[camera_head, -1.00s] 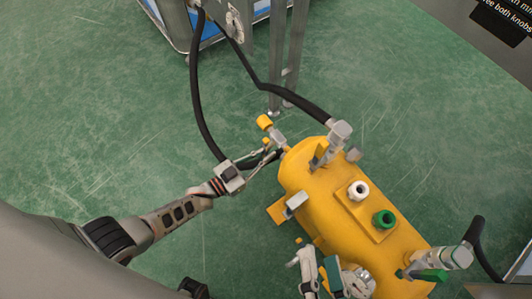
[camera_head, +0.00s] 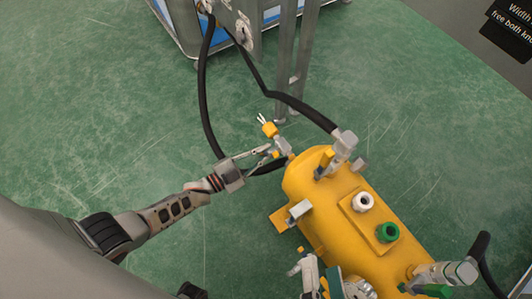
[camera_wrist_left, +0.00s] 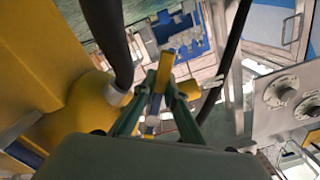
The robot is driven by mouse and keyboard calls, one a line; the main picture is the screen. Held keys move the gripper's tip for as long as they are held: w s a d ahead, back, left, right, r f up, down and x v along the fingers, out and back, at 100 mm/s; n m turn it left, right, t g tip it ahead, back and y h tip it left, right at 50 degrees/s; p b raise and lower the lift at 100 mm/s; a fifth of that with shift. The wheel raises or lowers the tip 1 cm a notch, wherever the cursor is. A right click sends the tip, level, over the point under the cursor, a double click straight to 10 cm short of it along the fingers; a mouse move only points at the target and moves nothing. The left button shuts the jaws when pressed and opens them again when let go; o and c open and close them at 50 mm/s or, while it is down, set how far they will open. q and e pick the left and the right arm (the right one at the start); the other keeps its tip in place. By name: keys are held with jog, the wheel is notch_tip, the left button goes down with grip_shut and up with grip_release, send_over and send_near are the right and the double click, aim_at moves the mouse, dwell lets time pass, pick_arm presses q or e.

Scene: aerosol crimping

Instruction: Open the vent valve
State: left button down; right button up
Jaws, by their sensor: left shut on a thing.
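The yellow tank (camera_head: 318,190) lies on the floor at the centre right. A small metal vent valve (camera_head: 283,146) with a yellow end piece (camera_head: 268,130) sits at its far left end. My left gripper (camera_head: 270,152) reaches this valve from the left. In the left wrist view its fingers (camera_wrist_left: 158,92) are shut on a yellow valve lever (camera_wrist_left: 165,70). Pale thin streaks (camera_head: 262,118) show just beyond the yellow end piece. My right gripper (camera_head: 325,282) is at the tank's near left side, partly cut off by the bottom edge, its jaw state unclear.
A black hose (camera_head: 300,104) runs to a metal fitting (camera_head: 345,142) on the tank, and another loops behind my left gripper. White (camera_head: 363,202) and green (camera_head: 387,232) ports stand on top. A metal-framed unit with dials (camera_wrist_left: 281,91) stands beyond. Green floor lies open to the left.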

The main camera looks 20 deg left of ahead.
pick_arm(q)
jog(key=shift+a, duration=0.1)
dwell(0.4)
jog(key=c, duration=2.1)
grip_release()
jog(key=v, duration=1.2)
